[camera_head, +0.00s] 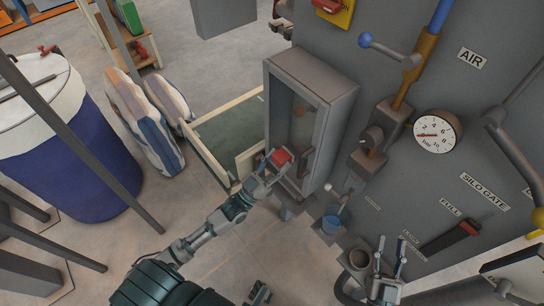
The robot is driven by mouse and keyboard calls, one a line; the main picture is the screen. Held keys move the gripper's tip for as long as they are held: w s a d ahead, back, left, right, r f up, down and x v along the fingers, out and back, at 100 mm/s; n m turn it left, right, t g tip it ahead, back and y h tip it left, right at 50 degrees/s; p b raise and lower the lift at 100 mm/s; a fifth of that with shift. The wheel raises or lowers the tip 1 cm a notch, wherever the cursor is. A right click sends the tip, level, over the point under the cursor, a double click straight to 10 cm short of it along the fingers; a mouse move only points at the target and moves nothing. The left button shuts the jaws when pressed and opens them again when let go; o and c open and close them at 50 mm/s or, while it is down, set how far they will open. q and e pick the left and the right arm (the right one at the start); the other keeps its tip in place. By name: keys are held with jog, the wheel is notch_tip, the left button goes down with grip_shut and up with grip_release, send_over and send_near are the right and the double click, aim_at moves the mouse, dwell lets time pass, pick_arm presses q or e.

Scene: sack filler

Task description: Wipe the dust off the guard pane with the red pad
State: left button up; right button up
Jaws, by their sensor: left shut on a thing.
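The guard pane (297,128) is a glassy panel set in a tall grey box frame on the machine, at the picture's middle. A brownish mark shows on its upper part; I cannot tell whether it is dust. My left gripper (273,164) is shut on the small red pad (281,157), at the lower part of the pane. Whether the pad touches the pane I cannot tell. My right gripper (391,252) is at the lower right, its two fingers apart and empty, in front of the machine.
A brown handle (307,163) stands beside the pane. Striped sacks (145,118) and a blue drum (75,160) stand left.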

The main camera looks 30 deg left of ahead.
pick_arm(q)
jog(key=shift+s+d+p, duration=0.25)
jog(key=shift+d, duration=0.35)
jog(key=shift+s+d+p, duration=0.25)
jog(key=shift+d+p, duration=0.05)
jog(key=shift+d, duration=0.3)
jog(key=shift+s+d+p, duration=0.25)
jog(key=shift+d, duration=0.35)
jog(key=shift+w+a+f, duration=0.1)
jog(key=shift+w+a, duration=0.15)
jog(key=shift+a, duration=0.4)
jog(key=shift+w+a+r, duration=0.1)
jog(key=shift+w+a, duration=0.15)
jog(key=shift+a, duration=0.35)
jog(key=shift+w+a+f, duration=0.1)
jog(key=shift+w+a, duration=0.15)
jog(key=shift+a, duration=0.4)
jog(key=shift+w+a+b, duration=0.2)
jog(key=shift+w+a, duration=0.2)
jog(key=shift+a, duration=0.45)
jog(key=shift+w+a+b, duration=0.15)
jog(key=shift+w+a, duration=0.2)
jog(key=shift+a, duration=0.5)
jog(key=shift+w+a+b, duration=0.2)
jog(key=shift+w+a, duration=0.15)
jog(key=shift+a, duration=0.5)
jog(key=shift+w+a+b, duration=0.15)
jog(key=shift+w+a, duration=0.2)
jog(key=shift+a, duration=0.45)
jog(key=shift+d, duration=0.1)
